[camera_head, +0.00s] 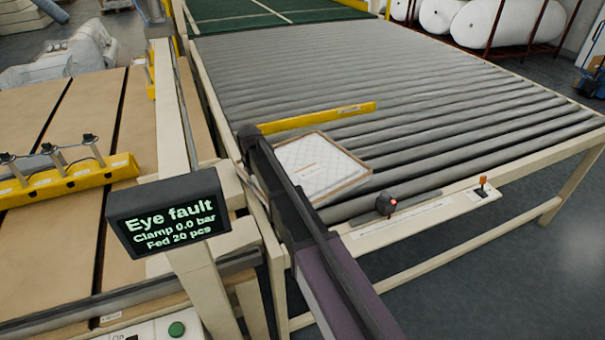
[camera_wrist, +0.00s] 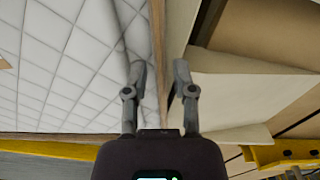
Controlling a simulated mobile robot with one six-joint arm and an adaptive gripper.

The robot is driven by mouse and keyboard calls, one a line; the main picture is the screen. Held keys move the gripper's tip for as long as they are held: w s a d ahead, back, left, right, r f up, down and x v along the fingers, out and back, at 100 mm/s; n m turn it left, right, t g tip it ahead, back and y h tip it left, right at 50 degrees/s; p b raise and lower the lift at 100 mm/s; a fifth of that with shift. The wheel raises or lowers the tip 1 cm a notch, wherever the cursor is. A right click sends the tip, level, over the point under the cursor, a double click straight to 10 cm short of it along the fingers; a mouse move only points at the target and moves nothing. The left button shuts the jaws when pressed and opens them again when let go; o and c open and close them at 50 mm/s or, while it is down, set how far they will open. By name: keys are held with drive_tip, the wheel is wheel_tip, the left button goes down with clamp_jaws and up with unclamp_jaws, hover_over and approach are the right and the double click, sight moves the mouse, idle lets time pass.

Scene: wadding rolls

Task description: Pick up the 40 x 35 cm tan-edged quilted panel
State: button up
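The tan-edged quilted panel (camera_head: 325,168) lies on the grey rollers near the left rail, white on top with a small label. My arm crosses in front of its left side and hides part of it in the head view. In the wrist view the white quilted face (camera_wrist: 70,65) fills the left side, and its tan edge runs between my two fingertips. My gripper (camera_wrist: 160,68) is open, one finger over the quilted face and the other past the edge, beside the cream rail. Whether either finger touches the panel cannot be told. My fingers are hidden in the head view.
A yellow bar (camera_head: 318,118) lies just behind the panel on the roller table (camera_head: 440,100). A display reading "Eye fault" (camera_head: 170,218) stands at left.

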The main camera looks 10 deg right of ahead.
idle(0.5)
clamp_jaws()
drive_tip(key=shift+r, duration=0.15)
